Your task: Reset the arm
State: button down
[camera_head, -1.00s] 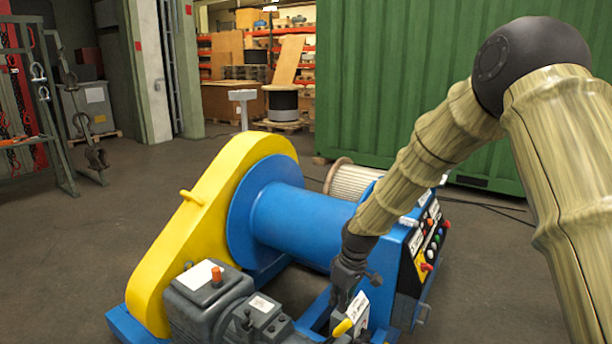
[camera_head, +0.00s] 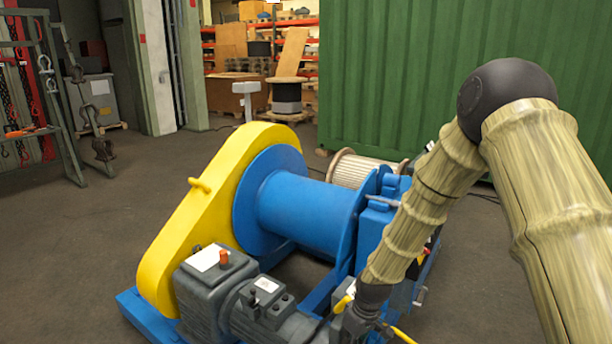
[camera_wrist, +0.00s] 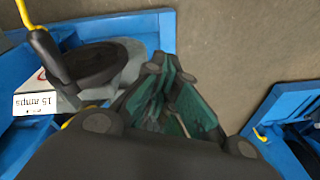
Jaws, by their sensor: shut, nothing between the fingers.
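My gripper (camera_wrist: 160,66) is shut and empty in the wrist view, its dark fingertips close together over the floor between blue frame parts. In the head view my arm comes from the right, bends at a black elbow and reaches down over the right side of the winch. The gripper end there is cut off at the bottom edge, near the grey motor (camera_head: 205,290). The winch has a blue drum (camera_head: 308,215) and a yellow chain guard (camera_head: 190,235).
A wooden cable reel (camera_head: 358,170) stands behind the winch. A green container wall (camera_head: 420,70) closes the back right. A rack with chains (camera_head: 45,95) stands at the far left. The floor (camera_head: 70,250) left of the winch is clear.

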jog(key=s+d+f+m, duration=0.2)
jog(key=s+f, duration=0.5)
jog(key=s, duration=0.2)
jog(key=s+d+f+m, duration=0.2)
jog(key=s+d+f, duration=0.1)
jog(key=s+f, duration=0.55)
jog(key=s+d+f+m+h, duration=0.1)
jog(key=s+d, duration=0.1)
jog(key=s, duration=0.8)
jog(key=s+d+f+m+h, duration=0.1)
jog(key=s+d+m, duration=0.1)
jog(key=s, duration=0.8)
jog(key=shift+s+d+f+g, duration=0.3)
jog(key=shift+d+f, duration=0.1)
jog(key=shift+d, duration=0.4)
jog(key=shift+w, duration=0.1)
